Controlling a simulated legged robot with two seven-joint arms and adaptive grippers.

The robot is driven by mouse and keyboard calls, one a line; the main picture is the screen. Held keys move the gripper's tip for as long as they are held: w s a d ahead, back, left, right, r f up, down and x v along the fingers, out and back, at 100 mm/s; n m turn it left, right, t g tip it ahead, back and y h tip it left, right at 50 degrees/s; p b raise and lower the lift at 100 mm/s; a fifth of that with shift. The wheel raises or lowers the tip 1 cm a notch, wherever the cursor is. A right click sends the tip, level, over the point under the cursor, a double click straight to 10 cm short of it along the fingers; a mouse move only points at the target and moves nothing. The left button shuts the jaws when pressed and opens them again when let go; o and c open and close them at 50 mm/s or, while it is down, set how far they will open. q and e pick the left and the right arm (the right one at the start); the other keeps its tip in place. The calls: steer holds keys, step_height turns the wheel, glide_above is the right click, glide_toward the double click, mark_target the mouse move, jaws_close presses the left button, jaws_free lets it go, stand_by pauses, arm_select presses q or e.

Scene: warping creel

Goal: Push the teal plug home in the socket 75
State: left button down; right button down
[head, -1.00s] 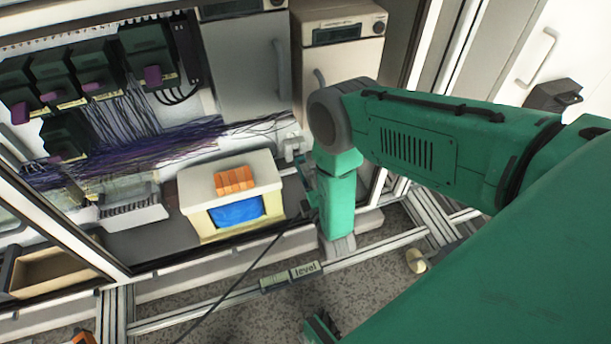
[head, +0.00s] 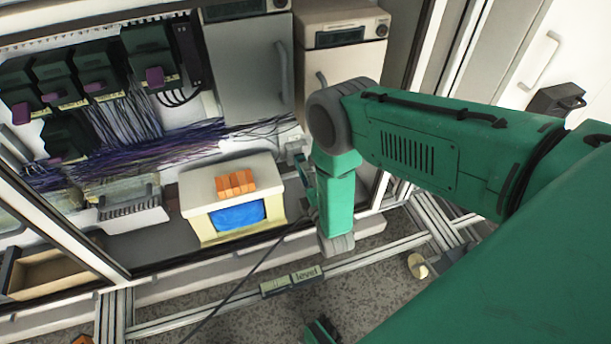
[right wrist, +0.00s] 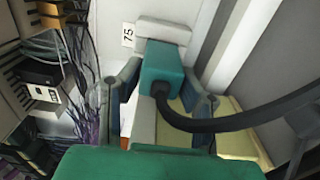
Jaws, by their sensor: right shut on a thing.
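The teal plug (right wrist: 163,68) shows in the right wrist view with a thick black cable (right wrist: 235,120) leaving its near face. My right gripper (right wrist: 160,88) is shut on it, one finger on each side. The pale grey socket (right wrist: 163,32) is directly behind the plug, beside a label "75" (right wrist: 128,35). The plug's far end lines up with the socket, but I cannot tell how deep it sits. In the head view my right gripper (head: 306,172) is by the cabinet wall, just below the small pale socket block (head: 294,147); the plug is hardly visible there.
A cream box (head: 190,193) with an orange block (head: 235,182) on top stands left of my right gripper. Purple wires (head: 150,150) and dark green units (head: 150,55) fill the cabinet's left. A metal rail (head: 350,265) runs along the front. Grey floor lies below.

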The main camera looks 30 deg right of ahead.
steer(key=shift+w, duration=0.2)
stand_by(0.4)
steer(key=c, duration=0.8)
jaws_free()
steer(key=shift+d, duration=0.1)
arm_select(q)
step_height(320, 180, up, 2)
steer(key=shift+r+p, duration=0.2)
steer(key=shift+p, duration=1)
steer(key=shift+r, duration=0.15)
arm_select(e)
steer(key=shift+v, duration=3.5)
